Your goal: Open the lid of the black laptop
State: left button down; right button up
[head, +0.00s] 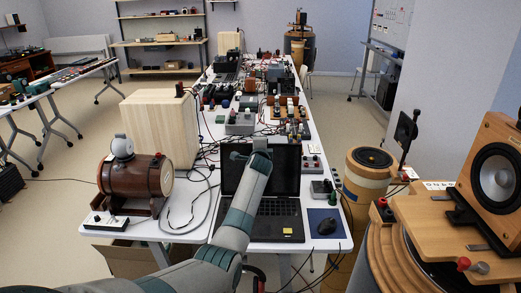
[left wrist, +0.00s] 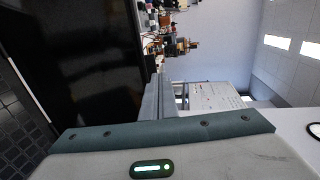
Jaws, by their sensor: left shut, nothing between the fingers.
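The black laptop (head: 286,207) sits on the white table with its lid (head: 288,172) raised, the dark screen facing me and the keyboard showing. A yellow sticker is on its front right corner. My left gripper (head: 252,154) is at the upper part of the lid, and my forearm covers the left part of the screen and keyboard. In the left wrist view the dark screen (left wrist: 90,50) fills the upper left and the keyboard (left wrist: 22,125) shows at the left edge. The left gripper's fingers (left wrist: 160,95) are shut and empty beside the lid's edge; contact is unclear. My right gripper is not seen.
A wooden barrel-shaped device (head: 135,185) and a large wooden box (head: 160,130) stand left. Cables and small devices crowd the table behind. A wooden speaker (head: 495,170) stands at the right.

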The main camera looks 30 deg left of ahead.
pick_arm(q)
jog(key=r+b+v, duration=0.1)
jog(key=v, duration=0.8)
dwell(0.4)
jog(key=shift+d+r, duration=0.1)
jog(key=shift+s, duration=0.1)
dwell(0.3)
